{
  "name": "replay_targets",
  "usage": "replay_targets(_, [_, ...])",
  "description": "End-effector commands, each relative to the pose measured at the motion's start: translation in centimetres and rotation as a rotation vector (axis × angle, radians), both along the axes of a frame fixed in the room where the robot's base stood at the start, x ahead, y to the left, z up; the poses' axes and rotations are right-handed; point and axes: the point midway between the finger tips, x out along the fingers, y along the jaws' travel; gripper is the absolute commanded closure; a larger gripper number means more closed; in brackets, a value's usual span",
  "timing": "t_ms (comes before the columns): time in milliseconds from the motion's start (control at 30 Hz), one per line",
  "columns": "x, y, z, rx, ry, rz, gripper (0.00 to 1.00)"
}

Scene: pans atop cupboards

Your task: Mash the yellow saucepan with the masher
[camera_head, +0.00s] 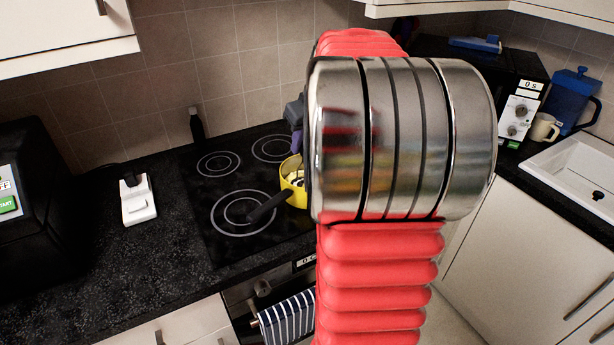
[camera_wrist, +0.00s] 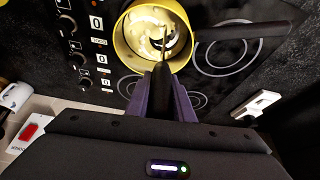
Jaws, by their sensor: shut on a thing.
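The yellow saucepan (camera_head: 291,167) stands on the black hob, partly hidden by my arm in the head view. In the wrist view its yellow wall (camera_wrist: 124,52) surrounds pale, lumpy contents, and its black handle (camera_wrist: 245,32) points right. My gripper (camera_wrist: 164,70) has its purple fingers close together at the pan's near rim. It is shut on the masher (camera_wrist: 163,38), of which a thin part shows over the pale contents. The masher's grip is hidden between the fingers. I cannot tell how deep its head sits. In the head view only a bit of my gripper (camera_head: 297,138) shows, above the pan.
The hob (camera_head: 205,200) has bare ring zones left of the pan. A dark bottle (camera_head: 197,128) stands behind it. A white device (camera_head: 137,200) and a black appliance (camera_head: 30,200) are to the left. A microwave (camera_head: 515,100), a mug (camera_head: 543,128) and a blue jug (camera_head: 570,98) stand right.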

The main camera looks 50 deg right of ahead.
Motion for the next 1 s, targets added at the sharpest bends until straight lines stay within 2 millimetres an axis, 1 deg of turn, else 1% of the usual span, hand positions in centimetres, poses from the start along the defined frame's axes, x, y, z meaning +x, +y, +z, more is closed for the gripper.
replay_targets(633, [0.0, 0.0, -1.9, 0.000, 0.000, -0.001, 1.00])
replay_targets(1000, [0.0, 0.0, -1.8, 0.000, -0.001, 0.000, 1.00])
